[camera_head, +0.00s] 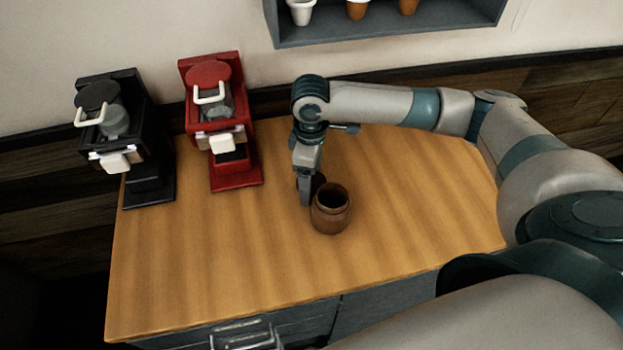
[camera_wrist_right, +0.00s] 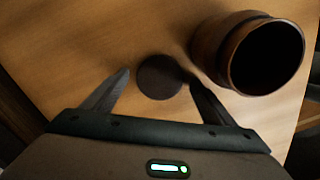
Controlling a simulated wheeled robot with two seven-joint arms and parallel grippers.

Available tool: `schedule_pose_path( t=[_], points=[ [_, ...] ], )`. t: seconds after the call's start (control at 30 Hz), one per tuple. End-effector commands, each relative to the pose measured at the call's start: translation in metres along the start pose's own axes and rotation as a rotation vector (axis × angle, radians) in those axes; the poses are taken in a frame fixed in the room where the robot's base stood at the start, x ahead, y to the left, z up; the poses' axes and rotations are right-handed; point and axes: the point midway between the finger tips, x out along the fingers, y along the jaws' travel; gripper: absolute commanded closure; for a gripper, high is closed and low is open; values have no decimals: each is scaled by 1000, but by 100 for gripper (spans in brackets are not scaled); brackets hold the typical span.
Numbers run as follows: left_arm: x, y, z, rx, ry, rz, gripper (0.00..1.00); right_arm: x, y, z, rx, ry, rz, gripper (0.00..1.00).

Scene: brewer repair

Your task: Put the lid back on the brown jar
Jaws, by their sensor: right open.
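The brown jar (camera_head: 331,213) stands upright on the wooden table, and its mouth is open and dark. It also shows in the right wrist view (camera_wrist_right: 215,50), at the upper right. A dark round lid (camera_wrist_right: 160,77) appears between the fingertips of my right gripper (camera_wrist_right: 158,75) in that view, with its right edge close to one finger. My right gripper (camera_head: 305,194) points down just left of the jar in the head view. It is open, and its fingers are spread around the lid without a visible grip. The lid is mostly hidden in the head view. My left gripper is out of view.
A red brewer (camera_head: 221,120) and a black brewer (camera_head: 125,135) stand at the table's back left. A wall shelf (camera_head: 400,30) with several cups hangs above. The wooden table (camera_head: 220,260) is clear in front and to the right of the jar.

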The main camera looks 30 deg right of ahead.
Motion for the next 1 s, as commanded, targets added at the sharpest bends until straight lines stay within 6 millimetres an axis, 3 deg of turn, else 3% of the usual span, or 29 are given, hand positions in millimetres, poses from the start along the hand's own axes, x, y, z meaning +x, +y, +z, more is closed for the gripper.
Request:
schedule_pose_path(
  t=[0.43,0.63,1.0],
  points=[
    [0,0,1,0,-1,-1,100,0,0,0,0,0,1,21],
    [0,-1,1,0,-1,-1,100,0,0,0,0,0,1,65],
    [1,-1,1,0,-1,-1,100,-2,1,0,1,1,2,68]
  ],
)
